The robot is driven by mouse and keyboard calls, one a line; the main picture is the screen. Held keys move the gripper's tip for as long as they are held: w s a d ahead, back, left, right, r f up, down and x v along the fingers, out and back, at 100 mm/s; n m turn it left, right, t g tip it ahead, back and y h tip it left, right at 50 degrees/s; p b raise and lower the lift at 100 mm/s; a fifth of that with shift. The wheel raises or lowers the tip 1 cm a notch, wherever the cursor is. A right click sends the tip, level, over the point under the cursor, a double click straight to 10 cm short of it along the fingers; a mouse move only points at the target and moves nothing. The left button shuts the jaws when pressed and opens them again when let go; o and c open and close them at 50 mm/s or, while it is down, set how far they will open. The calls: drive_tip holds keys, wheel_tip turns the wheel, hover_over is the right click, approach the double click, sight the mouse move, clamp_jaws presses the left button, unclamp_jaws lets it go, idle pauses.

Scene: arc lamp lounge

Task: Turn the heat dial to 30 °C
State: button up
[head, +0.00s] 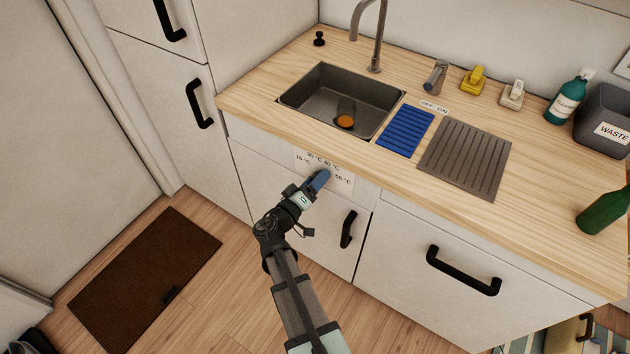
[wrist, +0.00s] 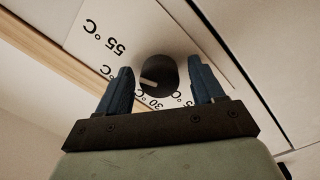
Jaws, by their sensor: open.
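The heat dial (wrist: 160,70) is a dark round knob on a white label plate (head: 341,183) on the cabinet front under the sink. The plate carries 15, 30, 40 and 55 °C marks. In the wrist view a pale pointer line on the knob points left, toward the side where a label is partly hidden by a finger; the exact mark cannot be told. My gripper (wrist: 160,80) is open, its blue fingers on either side of the dial with visible gaps. In the head view my gripper (head: 322,179) covers the dial.
A wooden counter (head: 258,92) with a sink (head: 300,92) overhangs the plate. A black handle (head: 348,229) sticks out below right of my gripper. A brown mat (head: 145,275) lies on the floor at left.

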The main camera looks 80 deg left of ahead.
drive_tip(key=c, duration=1)
drive_tip(key=shift+c, duration=0.2)
drive_tip(key=shift+n, duration=0.3)
drive_tip(key=n, duration=0.3)
drive_tip(key=shift+n, duration=0.4)
drive_tip(key=n, duration=0.4)
drive_tip(key=shift+f+n, duration=0.1)
drive_tip(key=shift+n, duration=0.2)
drive_tip(key=n, duration=0.4)
drive_tip(key=shift+n+y, duration=0.3)
drive_tip(key=shift+n, duration=0.1)
drive_tip(key=n, duration=0.4)
drive_tip(key=shift+d+f+n, duration=0.1)
drive_tip(key=shift+n, duration=0.2)
